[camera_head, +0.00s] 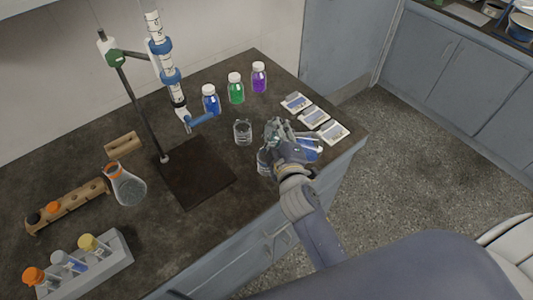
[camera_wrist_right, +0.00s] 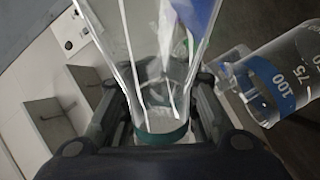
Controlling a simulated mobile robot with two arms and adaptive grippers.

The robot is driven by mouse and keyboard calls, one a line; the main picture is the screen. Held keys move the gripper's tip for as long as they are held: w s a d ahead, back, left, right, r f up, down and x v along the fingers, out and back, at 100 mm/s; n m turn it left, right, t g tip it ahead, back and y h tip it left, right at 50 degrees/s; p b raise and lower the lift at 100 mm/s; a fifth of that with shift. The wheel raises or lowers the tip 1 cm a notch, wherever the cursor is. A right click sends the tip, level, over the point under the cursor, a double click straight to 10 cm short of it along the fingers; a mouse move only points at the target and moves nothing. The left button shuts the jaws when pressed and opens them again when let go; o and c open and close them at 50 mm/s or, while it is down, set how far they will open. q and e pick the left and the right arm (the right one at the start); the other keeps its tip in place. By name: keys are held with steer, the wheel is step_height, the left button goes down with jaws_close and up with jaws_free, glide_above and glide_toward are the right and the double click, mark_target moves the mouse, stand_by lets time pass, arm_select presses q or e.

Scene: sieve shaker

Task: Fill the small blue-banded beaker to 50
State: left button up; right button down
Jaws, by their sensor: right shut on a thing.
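My right gripper (camera_head: 278,130) is over the front right of the bench. In the right wrist view it is shut on a clear glass vessel (camera_wrist_right: 150,65) with a teal band low between the fingers. A clear beaker with a blue band and printed marks 75 and 100 (camera_wrist_right: 285,75) shows beside it on the right. In the head view a glass beaker (camera_head: 264,161) is partly hidden by the gripper, and a blue patch shows on its other side. Another clear beaker (camera_head: 243,131) stands left of the gripper. My left gripper is not in view.
A burette (camera_head: 158,45) with a blue tap hangs on a stand over a dark base (camera_head: 195,175). Blue (camera_head: 211,100), green (camera_head: 236,90) and purple (camera_head: 259,78) bottles stand behind. A flask (camera_head: 126,185) and tube racks (camera_head: 85,265) are left.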

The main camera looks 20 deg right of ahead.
steer(key=shift+f, duration=0.1)
stand_by(0.4)
steer(key=shift+a+n, duration=0.1)
steer(key=shift+n, duration=0.8)
stand_by(1.6)
steer(key=shift+a+r+n+h+p, duration=0.1)
steer(key=shift+r+n+h+p, duration=0.1)
steer(key=shift+n+p, duration=0.4)
steer(key=shift+a+r+n+h+p, duration=0.15)
steer(key=shift+n+p, duration=0.25)
steer(key=shift+n, duration=0.4)
stand_by(3.6)
